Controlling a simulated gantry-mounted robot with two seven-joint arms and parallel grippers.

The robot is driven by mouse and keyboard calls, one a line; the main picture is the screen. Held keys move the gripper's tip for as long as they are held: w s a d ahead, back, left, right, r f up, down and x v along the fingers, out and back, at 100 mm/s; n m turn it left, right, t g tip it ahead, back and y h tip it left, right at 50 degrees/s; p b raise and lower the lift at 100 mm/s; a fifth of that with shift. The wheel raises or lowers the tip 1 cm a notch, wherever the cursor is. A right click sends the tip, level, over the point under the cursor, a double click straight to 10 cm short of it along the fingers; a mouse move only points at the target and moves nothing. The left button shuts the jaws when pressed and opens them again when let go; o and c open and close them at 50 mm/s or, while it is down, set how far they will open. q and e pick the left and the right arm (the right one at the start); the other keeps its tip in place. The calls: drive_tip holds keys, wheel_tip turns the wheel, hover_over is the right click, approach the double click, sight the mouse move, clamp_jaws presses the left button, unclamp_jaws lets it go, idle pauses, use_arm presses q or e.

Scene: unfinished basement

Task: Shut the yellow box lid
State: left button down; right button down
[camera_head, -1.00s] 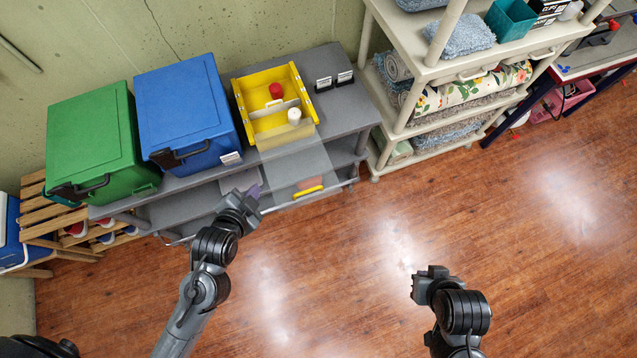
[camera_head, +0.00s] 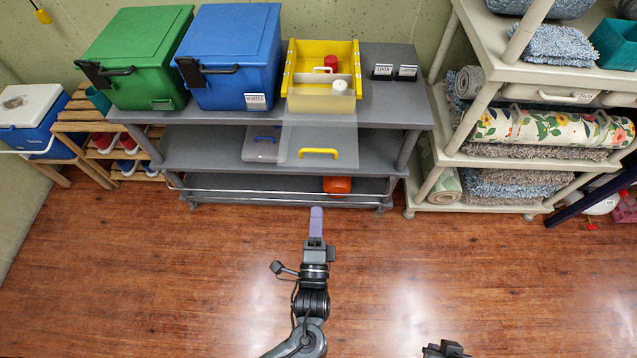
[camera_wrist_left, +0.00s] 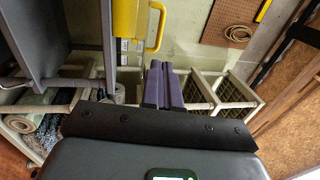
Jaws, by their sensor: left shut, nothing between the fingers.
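The yellow box (camera_head: 291,75) stands on the grey shelf unit's top, right of the blue box. Its clear lid (camera_head: 318,135) hangs open down over the front edge, with a yellow handle (camera_head: 318,153) at its lower end. In the left wrist view the handle (camera_wrist_left: 157,28) shows above the fingers. My left gripper (camera_head: 316,210), with purple fingers, is shut and empty, in front of the shelf and below the handle in the picture, apart from it. My right gripper (camera_head: 445,349) is cut off at the bottom edge; its jaws cannot be made out.
The box holds a red-topped item (camera_head: 331,62) and a white-capped one (camera_head: 339,86). A blue box (camera_head: 240,50) and a green box (camera_head: 135,50) stand to its left, small label stands (camera_head: 395,72) to its right. A cream shelf (camera_head: 470,80) is further right. The floor in front is clear.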

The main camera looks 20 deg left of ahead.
sight(319, 164)
use_arm(q)
drive_tip(key=x, duration=1.4)
drive_tip(key=shift+d, duration=0.1)
drive_tip(key=shift+w, duration=0.1)
